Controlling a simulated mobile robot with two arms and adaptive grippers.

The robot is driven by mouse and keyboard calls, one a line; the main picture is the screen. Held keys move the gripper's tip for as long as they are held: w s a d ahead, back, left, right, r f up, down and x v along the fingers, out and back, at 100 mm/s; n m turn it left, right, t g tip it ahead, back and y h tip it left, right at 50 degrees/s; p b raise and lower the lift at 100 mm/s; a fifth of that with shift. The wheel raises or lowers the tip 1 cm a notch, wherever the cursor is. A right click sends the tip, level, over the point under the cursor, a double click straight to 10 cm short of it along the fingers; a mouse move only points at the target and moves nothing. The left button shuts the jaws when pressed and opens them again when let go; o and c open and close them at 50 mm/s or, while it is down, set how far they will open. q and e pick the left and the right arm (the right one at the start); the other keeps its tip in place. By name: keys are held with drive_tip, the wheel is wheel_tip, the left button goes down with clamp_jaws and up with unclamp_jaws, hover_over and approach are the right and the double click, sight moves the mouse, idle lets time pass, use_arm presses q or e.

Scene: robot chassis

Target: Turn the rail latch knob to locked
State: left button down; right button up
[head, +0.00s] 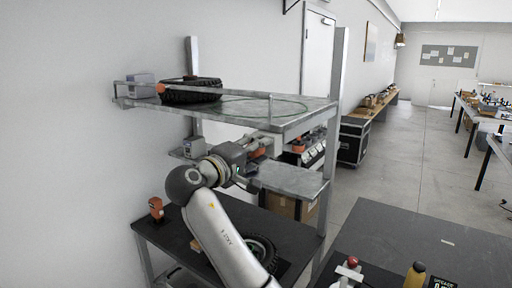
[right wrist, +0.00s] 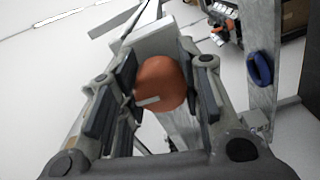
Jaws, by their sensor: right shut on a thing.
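In the right wrist view a round orange-red knob (right wrist: 161,82) with a short white mark on its face sits between the fingers of my right gripper (right wrist: 158,90). The gripper is shut on it. A pale block (right wrist: 150,40) shows behind the knob. In the head view my right gripper (head: 254,152) reaches in under the upper shelf, at the height of the middle shelf; its fingers hide most of what they hold. Which way the white mark points relative to a locked mark cannot be told. My left gripper is not in view.
The upper metal shelf (head: 290,118) holds a black tyre (head: 191,91) and a thin green cable above my right arm. A middle shelf plate (head: 290,180) lies beside the gripper. Metal posts (head: 337,100) stand close by. Another tyre (head: 262,250) lies below.

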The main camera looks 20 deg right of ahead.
drive_tip(key=shift+f, duration=0.3)
drive_tip(key=o, duration=1)
drive_tip(key=shift+o, duration=0.4)
drive_tip(key=shift+r, duration=0.15)
drive_tip(key=shift+s+r, duration=0.1)
drive_tip(key=v, duration=0.7)
drive_tip(key=shift+s+a, duration=0.15)
drive_tip(key=shift+a, duration=0.05)
